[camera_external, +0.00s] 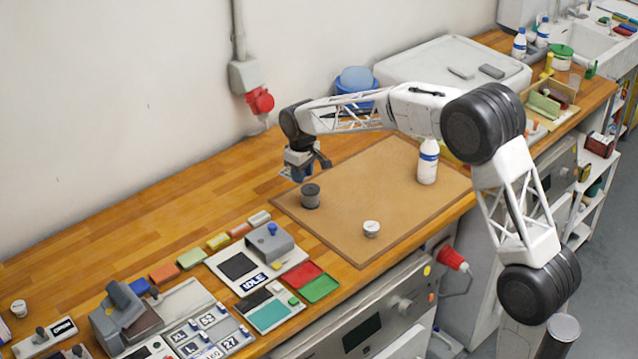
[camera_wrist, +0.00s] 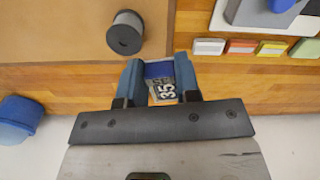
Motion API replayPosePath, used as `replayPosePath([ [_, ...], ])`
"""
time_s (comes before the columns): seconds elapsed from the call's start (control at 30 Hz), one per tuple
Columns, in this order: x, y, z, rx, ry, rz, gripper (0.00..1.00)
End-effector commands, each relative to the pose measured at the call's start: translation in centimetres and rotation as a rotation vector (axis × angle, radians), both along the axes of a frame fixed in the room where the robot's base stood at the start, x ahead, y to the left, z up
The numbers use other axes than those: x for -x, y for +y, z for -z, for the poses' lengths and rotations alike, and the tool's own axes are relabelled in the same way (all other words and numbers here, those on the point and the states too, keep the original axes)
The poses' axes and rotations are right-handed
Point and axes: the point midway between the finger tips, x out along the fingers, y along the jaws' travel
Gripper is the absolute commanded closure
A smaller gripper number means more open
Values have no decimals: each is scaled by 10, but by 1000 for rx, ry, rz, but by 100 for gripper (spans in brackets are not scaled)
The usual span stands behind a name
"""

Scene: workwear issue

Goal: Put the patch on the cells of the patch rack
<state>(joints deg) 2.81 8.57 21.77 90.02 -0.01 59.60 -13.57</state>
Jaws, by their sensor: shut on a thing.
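My gripper (camera_wrist: 159,78) is shut on a small patch (camera_wrist: 163,88) with a blue end and a dark printed face reading "35" and smaller letters. In the external view my gripper (camera_external: 302,172) hangs over the wood at the back left edge of the brown mat; the patch is hard to make out there. What looks like the patch rack (camera_external: 205,338) is at the lower left of the external view, with small labelled pieces such as "XL", "S3", "L" and "27" on it. The rack is not in the wrist view.
A grey spool-like cylinder (camera_external: 310,196) stands close to my gripper on the brown mat (camera_external: 340,215). A white bottle (camera_external: 428,162) and a small white cup (camera_external: 371,229) stand on the mat. A station marked "IDLE" (camera_external: 255,258) and coloured blocks lie between gripper and rack.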

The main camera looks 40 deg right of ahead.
Motion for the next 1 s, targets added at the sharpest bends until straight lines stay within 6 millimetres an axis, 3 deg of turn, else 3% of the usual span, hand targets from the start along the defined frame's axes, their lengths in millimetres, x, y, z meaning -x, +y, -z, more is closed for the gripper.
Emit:
replayPosePath([
  [0.1, -13, 18, -4, 0, 1, 77, 95],
  [0.3, -25, 36, -10, 0, 1, 164, 95],
  [1.0, -28, 41, -12, 0, 1, 188, 95],
])
